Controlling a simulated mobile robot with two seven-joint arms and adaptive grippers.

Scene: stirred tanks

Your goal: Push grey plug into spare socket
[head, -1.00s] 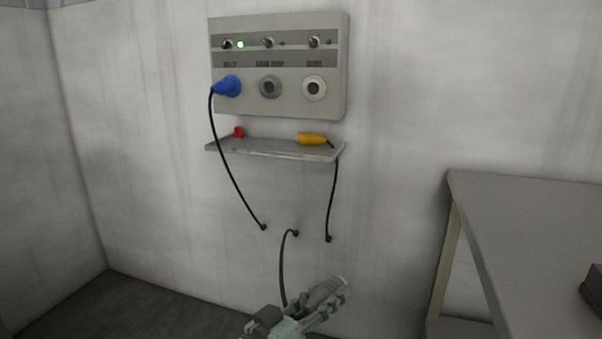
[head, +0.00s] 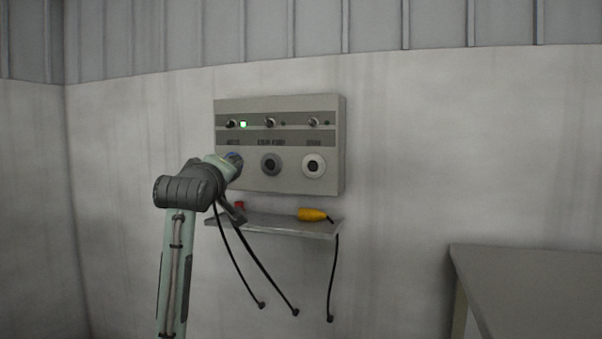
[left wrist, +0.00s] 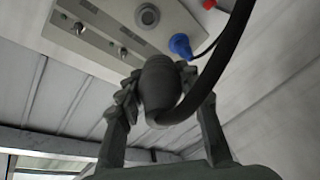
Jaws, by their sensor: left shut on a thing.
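The grey plug (left wrist: 160,85) sits between the fingers of my left gripper (left wrist: 158,78), which is shut on it. Its thick black cable curves up past the right finger in the left wrist view. In the head view, my left gripper (head: 230,168) is in front of the panel's left socket, and the plug is hidden behind my arm. The wall panel (head: 330,140) has a grey empty socket (head: 270,163) in the middle and a white-ringed empty socket (head: 313,165) on the right. Panel labels are too small to read surely. My right gripper is out of view.
A blue plug (left wrist: 180,46) is in the left socket. A shelf (head: 285,229) under the panel holds a yellow plug (head: 312,215) and a red object (head: 239,206). Black cables hang below. A grey table (head: 530,285) stands at the right.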

